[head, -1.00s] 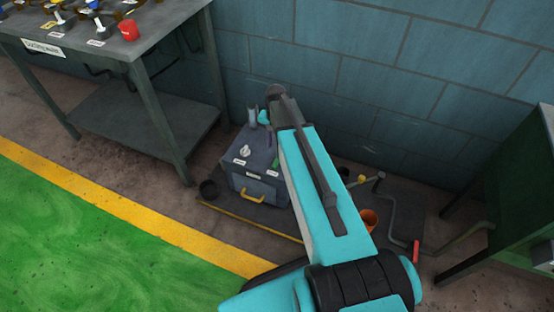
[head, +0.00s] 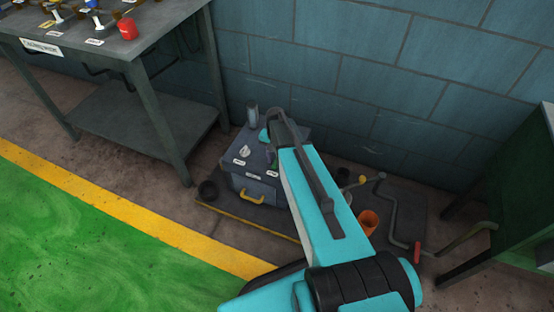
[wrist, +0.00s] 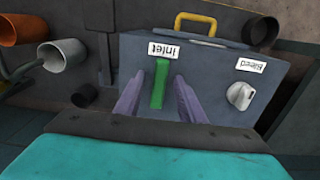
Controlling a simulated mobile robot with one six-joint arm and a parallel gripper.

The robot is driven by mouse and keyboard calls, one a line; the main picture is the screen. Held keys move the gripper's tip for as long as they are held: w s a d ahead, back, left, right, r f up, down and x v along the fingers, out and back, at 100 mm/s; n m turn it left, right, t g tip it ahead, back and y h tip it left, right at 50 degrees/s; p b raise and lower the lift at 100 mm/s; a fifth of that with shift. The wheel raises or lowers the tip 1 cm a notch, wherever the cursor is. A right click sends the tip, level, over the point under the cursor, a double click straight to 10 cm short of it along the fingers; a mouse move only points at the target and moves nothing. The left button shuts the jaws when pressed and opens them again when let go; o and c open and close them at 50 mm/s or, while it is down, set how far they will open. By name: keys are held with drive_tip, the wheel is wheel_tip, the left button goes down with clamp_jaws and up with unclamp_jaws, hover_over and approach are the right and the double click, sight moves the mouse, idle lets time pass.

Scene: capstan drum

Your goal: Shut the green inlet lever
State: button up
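The green inlet lever (wrist: 158,96) is on the top face of a dark grey box (wrist: 215,62), beside a white "Inlet" label (wrist: 164,50). In the wrist view it runs straight down the picture from the label. My gripper (wrist: 160,78) is open, with one purple finger on either side of the lever. A gap shows between each finger and the lever, and I see no clear contact. In the head view the box (head: 262,188) stands on the floor; my arm covers much of its right side and most of the lever.
A white knob (wrist: 240,96) labelled "Bleed" sits near the lever on the same face. The box has a yellow handle (wrist: 200,22). An orange cup (head: 368,221) and a bent crank with a red grip (head: 416,252) lie to the right. A workbench (head: 150,108) stands at the left.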

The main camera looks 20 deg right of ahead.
drive_tip(key=shift+c, duration=0.2)
clamp_jaws()
drive_tip(key=shift+d, duration=0.15)
drive_tip(key=shift+a, duration=0.25)
